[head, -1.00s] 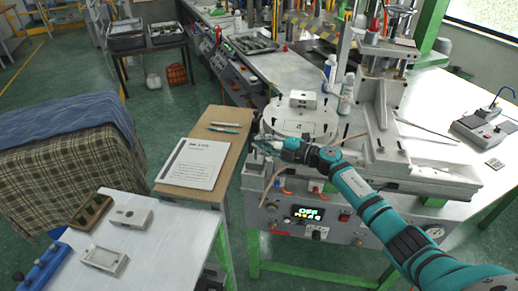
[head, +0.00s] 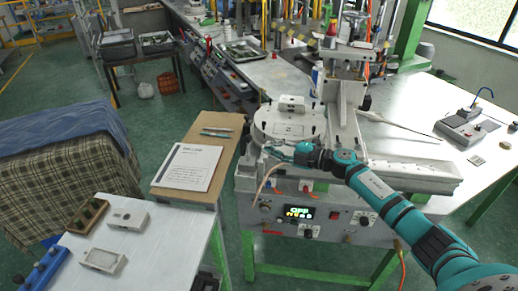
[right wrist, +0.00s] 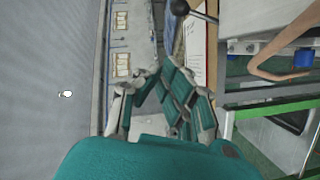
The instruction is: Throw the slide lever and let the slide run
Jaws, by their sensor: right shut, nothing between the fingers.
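My right gripper (head: 280,152) is shut and empty at the front left of the machine, just below the round plate (head: 287,122). Its fingers (right wrist: 160,95) also show in the right wrist view. There, a lever with a dark ball knob (right wrist: 180,7) and metal rod stands at the top, apart from the fingertips. In the head view I cannot make out the lever clearly near the gripper. The white slide carriage (head: 343,125) with its upright stands close beside the round plate. The bare rail (head: 415,175) stretches to its right. My left gripper is out of view.
The machine's front panel has a lit display (head: 298,212) and knobs. A brown board (head: 185,194) with a paper sheet and pens lies to the left. A white table (head: 150,255) at lower left holds mould blocks. A control box (head: 467,127) stands at the right.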

